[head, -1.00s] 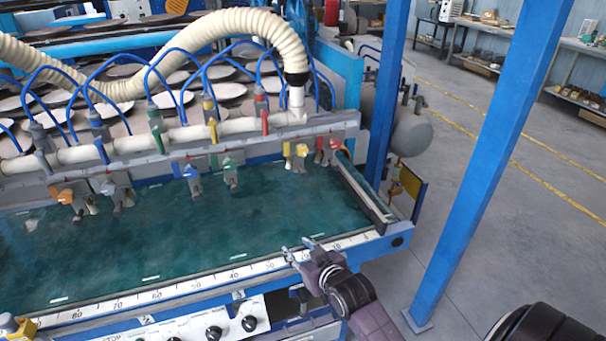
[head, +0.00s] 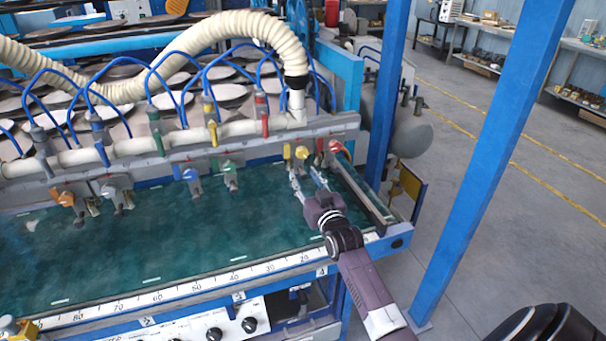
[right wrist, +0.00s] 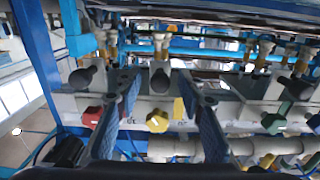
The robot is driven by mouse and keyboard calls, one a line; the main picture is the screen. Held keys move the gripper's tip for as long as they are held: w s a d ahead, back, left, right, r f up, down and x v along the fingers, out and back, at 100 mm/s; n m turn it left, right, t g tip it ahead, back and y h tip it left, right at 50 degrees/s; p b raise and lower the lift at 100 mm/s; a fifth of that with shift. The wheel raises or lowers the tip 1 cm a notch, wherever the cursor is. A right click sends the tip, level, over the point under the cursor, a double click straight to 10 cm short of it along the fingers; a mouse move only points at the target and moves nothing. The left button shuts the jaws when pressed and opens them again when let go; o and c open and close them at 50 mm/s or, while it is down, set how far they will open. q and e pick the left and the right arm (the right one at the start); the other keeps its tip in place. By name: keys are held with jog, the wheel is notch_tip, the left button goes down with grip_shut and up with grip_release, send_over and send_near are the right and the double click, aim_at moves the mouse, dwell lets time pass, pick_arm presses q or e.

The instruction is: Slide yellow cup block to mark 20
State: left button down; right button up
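The yellow cup block (head: 301,153) hangs on the rail at the back of the green bed, just left of the red block (head: 334,147). In the right wrist view its yellow knob (right wrist: 158,120) shows between my fingers, with a grey cup above it. My right gripper (head: 307,181) is open, its two fingers spread and pointing at the yellow block; I cannot tell whether they touch it. It also shows in the right wrist view (right wrist: 158,88). The white scale (head: 200,287) runs along the front edge; its mark 20 (head: 304,258) is near my right forearm. My left gripper is out of view.
Green (head: 231,178), blue (head: 192,180), grey (head: 116,194) and orange (head: 67,199) blocks hang farther left on the rail. Blue hoses and a cream duct (head: 225,25) are above. A blue post (head: 490,150) stands right. The green bed (head: 170,235) is clear.

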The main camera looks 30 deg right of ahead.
jog(key=shift+w+d, duration=0.15)
jog(key=shift+w, duration=0.55)
grip_shut()
